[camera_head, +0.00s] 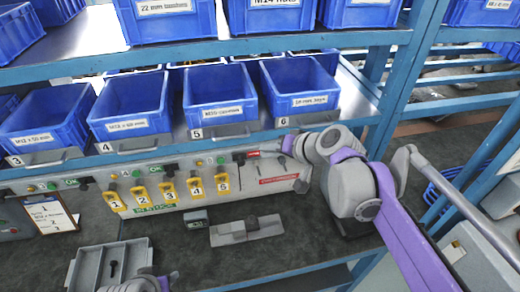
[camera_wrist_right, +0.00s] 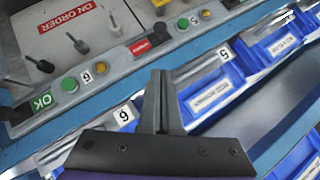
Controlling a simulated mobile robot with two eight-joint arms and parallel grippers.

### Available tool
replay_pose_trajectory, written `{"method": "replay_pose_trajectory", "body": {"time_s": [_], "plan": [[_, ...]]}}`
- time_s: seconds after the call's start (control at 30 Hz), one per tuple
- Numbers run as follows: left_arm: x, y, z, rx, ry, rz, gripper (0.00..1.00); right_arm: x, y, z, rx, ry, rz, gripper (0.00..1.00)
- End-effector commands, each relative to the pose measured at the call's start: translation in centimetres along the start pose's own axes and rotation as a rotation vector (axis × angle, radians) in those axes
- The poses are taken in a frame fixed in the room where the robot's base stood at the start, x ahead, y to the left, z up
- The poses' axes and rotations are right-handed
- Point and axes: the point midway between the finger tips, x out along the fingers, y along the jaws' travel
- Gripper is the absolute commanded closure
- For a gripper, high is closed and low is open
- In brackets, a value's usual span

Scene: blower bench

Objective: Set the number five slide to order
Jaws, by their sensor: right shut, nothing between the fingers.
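The number five slide (camera_head: 240,158) is a small black knob on the panel strip below the bin labelled 5. A red plate (camera_head: 253,154) shows just right of it. In the right wrist view the knob (camera_wrist_right: 160,31) sits beside the bare red plate (camera_wrist_right: 140,47), and no green OK shows at this slot. My right gripper (camera_head: 289,147) is shut and empty, just right of the red plate; its dark fingers (camera_wrist_right: 161,100) are together in the wrist view. My left arm shows only partly at the bottom edge, and its finger state is unclear.
Slot six shows a green OK plate (camera_wrist_right: 42,102). Blue bins (camera_head: 219,112) stand on the shelf just above the strip. Yellow numbered tags (camera_head: 196,187) hang below it. A grey plate with a block (camera_head: 247,230) and a grey tray (camera_head: 85,265) lie on the dark bench.

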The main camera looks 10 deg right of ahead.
Motion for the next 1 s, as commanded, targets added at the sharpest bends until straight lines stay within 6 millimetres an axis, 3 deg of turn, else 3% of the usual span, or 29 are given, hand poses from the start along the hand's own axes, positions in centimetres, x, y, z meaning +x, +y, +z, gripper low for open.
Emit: {"method": "replay_pose_trajectory", "body": {"time_s": [0.1,0.3,0.83,0.93,1.0], "plan": [[0.0,0.0,0.0,0.000,0.000,0.000,0.50,-2.1,0.1,0.0,0.002,0.002,0.001,1.00],[-0.1,0.0,-0.1,0.000,0.001,0.000,0.50,-3.8,0.1,0.0,0.001,0.000,0.001,1.00],[-0.1,0.0,-0.1,0.000,0.001,0.000,0.50,-4.0,0.0,0.1,-0.001,-0.001,0.001,1.00],[-0.1,0.0,-0.1,0.000,0.001,0.000,0.50,-4.0,0.5,1.7,-0.018,-0.023,0.025,1.00],[-0.1,0.0,-0.1,0.000,0.001,0.000,0.50,-4.0,1.5,4.5,-0.052,-0.059,0.070,1.00]]}}
